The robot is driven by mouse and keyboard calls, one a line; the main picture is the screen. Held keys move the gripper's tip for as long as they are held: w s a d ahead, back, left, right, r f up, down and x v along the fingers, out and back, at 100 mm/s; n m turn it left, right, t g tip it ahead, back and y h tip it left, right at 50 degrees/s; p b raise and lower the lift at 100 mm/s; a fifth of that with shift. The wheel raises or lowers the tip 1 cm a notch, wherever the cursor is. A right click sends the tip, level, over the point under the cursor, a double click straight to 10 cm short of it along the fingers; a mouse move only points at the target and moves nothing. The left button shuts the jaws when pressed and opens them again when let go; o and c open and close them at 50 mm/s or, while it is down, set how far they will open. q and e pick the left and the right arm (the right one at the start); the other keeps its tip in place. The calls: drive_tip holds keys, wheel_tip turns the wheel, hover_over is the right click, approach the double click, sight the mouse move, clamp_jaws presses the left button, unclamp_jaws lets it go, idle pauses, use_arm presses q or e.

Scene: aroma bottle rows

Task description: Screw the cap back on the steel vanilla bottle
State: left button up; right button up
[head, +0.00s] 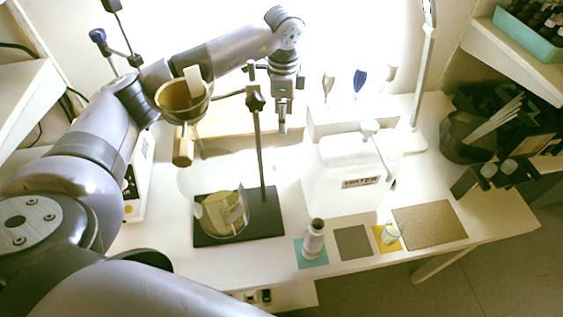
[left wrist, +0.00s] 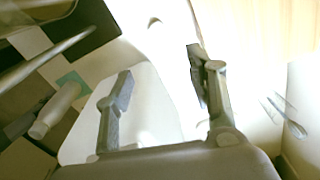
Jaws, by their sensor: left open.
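A small pale silver bottle (head: 313,243), likely the steel vanilla bottle, stands upright on a teal mat (head: 301,259) near the table's front edge. Its top looks dark, and I cannot tell whether that is a cap or an open neck. It seems to show also in the left wrist view (left wrist: 54,110), left of the fingers. I cannot make out a separate cap. My left gripper (head: 283,128) hangs high behind the bottle, left of a white water container (head: 340,185). Its fingers are apart and empty in the left wrist view (left wrist: 160,105). My right gripper is out of view.
A stand with a black base (head: 265,225) holds a round flask and funnel left of the bottle. A grey mat (head: 353,242), a yellow mat with a glass jar (head: 388,235) and a cork mat (head: 430,225) lie to the right. Dark holders (head: 490,170) fill the far right.

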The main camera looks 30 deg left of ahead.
use_arm(q)
drive_tip(key=p, duration=0.2)
hover_over(282, 162)
wheel_tip(282, 162, down, 12)
drive_tip(key=shift+w+r, duration=0.1)
drive_tip(key=shift+r, duration=0.1)
drive_tip(key=shift+f, duration=0.3)
wheel_tip(282, 162, down, 4)
drive_tip(key=shift+d+f+p, duration=0.1)
drive_tip(key=shift+p, duration=0.3)
drive_tip(key=shift+f, duration=0.5)
drive_tip(key=shift+c, duration=0.2)
